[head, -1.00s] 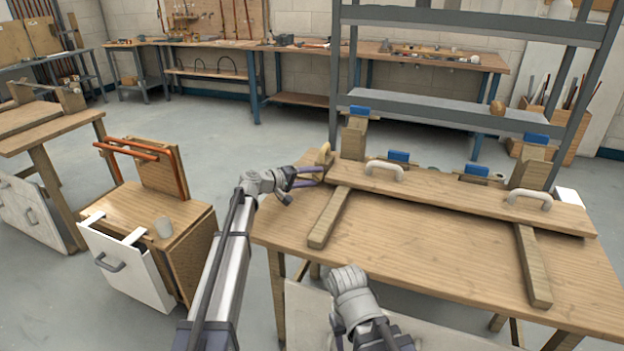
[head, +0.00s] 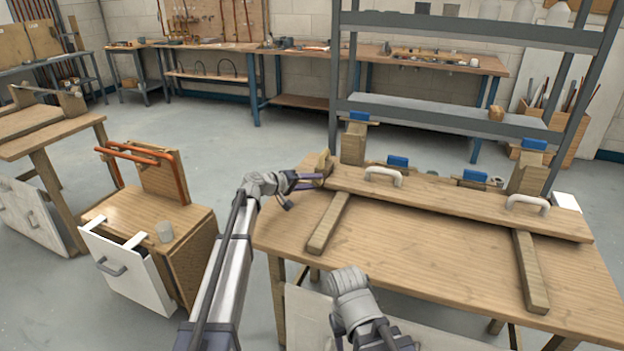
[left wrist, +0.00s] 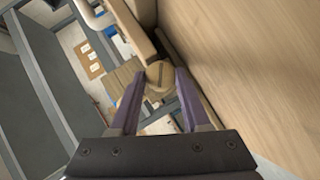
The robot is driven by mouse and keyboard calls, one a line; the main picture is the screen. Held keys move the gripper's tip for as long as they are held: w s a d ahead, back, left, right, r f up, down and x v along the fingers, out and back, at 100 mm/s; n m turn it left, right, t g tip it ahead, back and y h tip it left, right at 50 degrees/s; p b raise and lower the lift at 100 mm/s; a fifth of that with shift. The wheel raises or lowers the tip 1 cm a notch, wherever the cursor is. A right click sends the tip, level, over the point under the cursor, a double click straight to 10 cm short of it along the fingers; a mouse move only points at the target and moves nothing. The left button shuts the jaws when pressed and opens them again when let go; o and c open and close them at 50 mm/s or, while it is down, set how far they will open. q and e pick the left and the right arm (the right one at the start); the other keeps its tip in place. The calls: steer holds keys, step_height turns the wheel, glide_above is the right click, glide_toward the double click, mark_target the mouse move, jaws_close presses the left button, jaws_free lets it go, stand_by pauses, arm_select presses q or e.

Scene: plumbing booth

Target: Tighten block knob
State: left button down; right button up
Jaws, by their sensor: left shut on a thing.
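The block knob (head: 325,162) is a tan wooden piece at the left end of the long board (head: 450,200) lying on the workbench. My left gripper (head: 317,181) reaches in from the left, its purple fingertips at this knob. In the left wrist view the round, slotted knob (left wrist: 159,74) sits between the fingertips, and the gripper is shut on it. How far the knob is screwed in cannot be told. A grey link of my right arm shows at bottom centre; its gripper is out of view.
The workbench (head: 425,248) carries the board with two white handles, two wooden bars and blue-topped clamps (head: 397,161). A grey shelf frame (head: 450,108) stands behind.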

arm_select(q)
steer(key=shift+s+r+y, duration=0.1)
steer(key=shift+r+y, duration=0.15)
steer(key=shift+y, duration=0.05)
steer(key=shift+f+m+p, duration=0.2)
steer(key=shift+m+p, duration=0.1)
steer(key=shift+m, duration=0.1)
arm_select(e)
steer(key=shift+r, duration=0.65)
arm_select(q)
steer(key=c, duration=0.7)
jaws_free()
steer(key=shift+o, duration=0.2)
steer(key=shift+r, duration=0.1)
steer(key=p+v, duration=0.2)
steer(key=v, duration=0.4)
steer(key=shift+s+a+r+p, duration=0.2)
steer(key=shift+s+r+p, duration=0.05)
steer(key=shift+p, duration=0.05)
steer(key=shift+s+a, duration=0.25)
steer(key=shift+a, duration=0.1)
arm_select(e)
step_height(320, 180, up, 3)
steer(key=shift+f, duration=0.1)
